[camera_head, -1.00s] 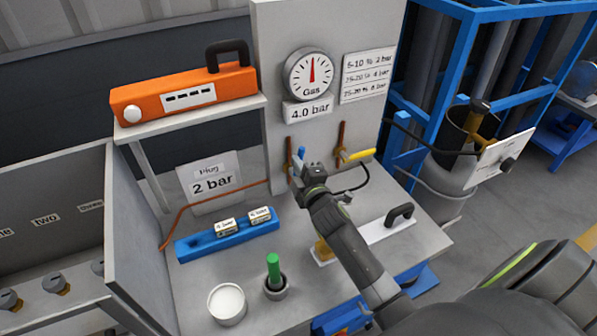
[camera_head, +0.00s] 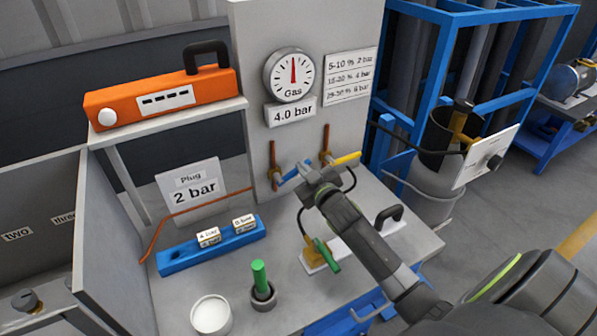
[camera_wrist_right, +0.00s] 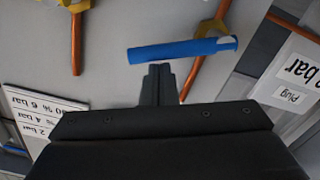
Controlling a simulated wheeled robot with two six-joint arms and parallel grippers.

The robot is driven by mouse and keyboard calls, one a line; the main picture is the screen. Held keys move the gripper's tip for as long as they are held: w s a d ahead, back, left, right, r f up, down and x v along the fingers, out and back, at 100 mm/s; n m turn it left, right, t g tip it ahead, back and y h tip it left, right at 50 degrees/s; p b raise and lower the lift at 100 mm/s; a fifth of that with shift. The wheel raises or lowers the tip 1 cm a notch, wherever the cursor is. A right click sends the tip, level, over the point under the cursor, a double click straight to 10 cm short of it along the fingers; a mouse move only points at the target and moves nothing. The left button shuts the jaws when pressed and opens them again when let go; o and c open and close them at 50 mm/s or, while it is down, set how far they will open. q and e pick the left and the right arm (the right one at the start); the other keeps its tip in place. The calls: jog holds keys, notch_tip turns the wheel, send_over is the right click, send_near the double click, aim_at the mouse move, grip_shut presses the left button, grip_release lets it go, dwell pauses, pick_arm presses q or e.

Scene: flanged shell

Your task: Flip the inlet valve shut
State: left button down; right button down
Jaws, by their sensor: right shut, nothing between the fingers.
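Two valves sit on copper pipes on the grey panel. The left one has a blue handle (camera_head: 295,172), which also shows in the right wrist view (camera_wrist_right: 183,49), lying crosswise to its pipe. The right one has a yellow handle (camera_head: 346,159), also lying across its pipe; only its edge shows in the wrist view. No label tells me which is the inlet. My right gripper (camera_head: 308,174) is shut and empty. In the wrist view its fingertips (camera_wrist_right: 158,70) are right beside the blue handle; I cannot tell if they touch. My left gripper is not in view.
A gas gauge (camera_head: 290,75) and a 4.0 bar sign (camera_head: 290,111) are above the valves. On the bench are a blue block (camera_head: 210,244), a white cup (camera_head: 211,314), a green plug (camera_head: 259,279) and a black-handled plate (camera_head: 373,240). An orange case (camera_head: 160,97) sits on the shelf.

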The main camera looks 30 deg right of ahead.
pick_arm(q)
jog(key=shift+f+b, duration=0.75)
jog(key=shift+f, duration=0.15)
pick_arm(e)
jog(key=f+m, duration=0.1)
jog(key=d+f+m, duration=0.1)
jog(key=m, duration=0.1)
jog(key=shift+d+f, duration=0.2)
jog(key=shift+f, duration=0.05)
jog(key=shift+f, duration=0.15)
